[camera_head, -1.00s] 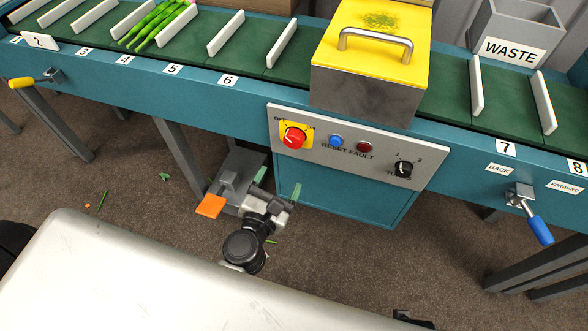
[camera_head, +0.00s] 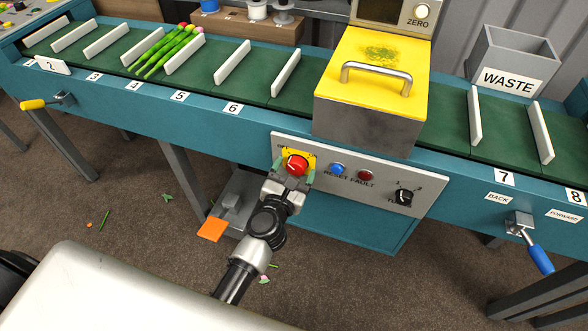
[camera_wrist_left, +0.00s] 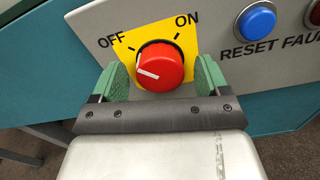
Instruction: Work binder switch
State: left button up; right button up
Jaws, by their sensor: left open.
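The binder's control panel (camera_head: 425,205) is on the front of the teal conveyor frame. Its red rotary switch (camera_head: 297,164) sits on a yellow plate marked OFF and ON. In the left wrist view the red knob (camera_wrist_left: 160,66) has its white pointer line toward the OFF side. My left gripper (camera_head: 293,178) is at the switch, open, with its green finger pads (camera_wrist_left: 160,84) on either side of the knob. Gaps show between the pads and the knob, so it is not gripped. The right gripper is not in view.
Beside the switch are a blue RESET button (camera_head: 337,169), a red FAULT lamp (camera_head: 366,174) and a black knob (camera_head: 404,197). Above is the yellow-lidded binder (camera_head: 375,85). Tulips (camera_head: 172,50) lie on the belt. An orange pedal (camera_head: 211,229) is below. A blue-handled crank (camera_head: 538,255) is at right.

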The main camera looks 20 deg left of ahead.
pick_arm(q)
jog(key=c, duration=0.9)
jog(key=shift+c, duration=0.2)
